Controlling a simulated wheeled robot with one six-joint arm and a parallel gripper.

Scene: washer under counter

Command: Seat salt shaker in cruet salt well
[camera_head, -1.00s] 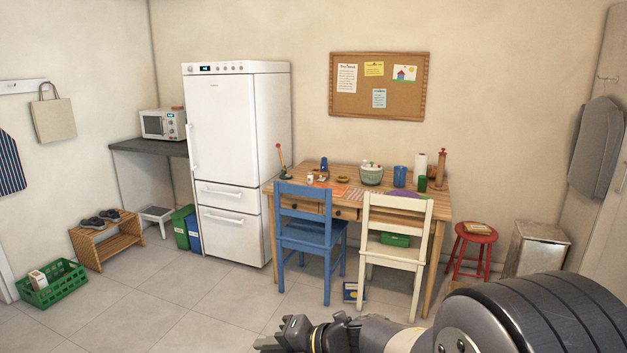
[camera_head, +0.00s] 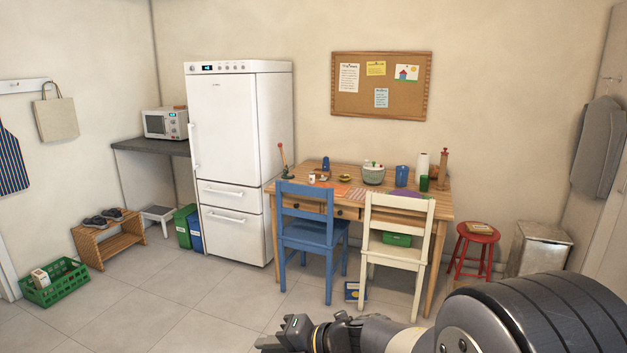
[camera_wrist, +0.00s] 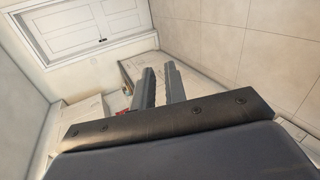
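A small white item (camera_head: 311,178), possibly the salt shaker, stands on the wooden table (camera_head: 446,208) near its left end. A small brown item (camera_head: 322,177) sits beside it and could be the cruet. Both are too small to tell for sure, and no salt well can be made out. My gripper (camera_head: 262,343) is low in the foreground, far in front of the table. In the wrist view my gripper (camera_wrist: 160,76) shows two dark fingers with a gap between them and nothing held.
A blue chair (camera_head: 312,233) and a cream chair (camera_head: 396,240) stand along the table's front. A bowl (camera_head: 373,175), blue cup (camera_head: 402,177) and tall wooden mill (camera_head: 442,170) share the tabletop. A red stool (camera_head: 475,240) stands right.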

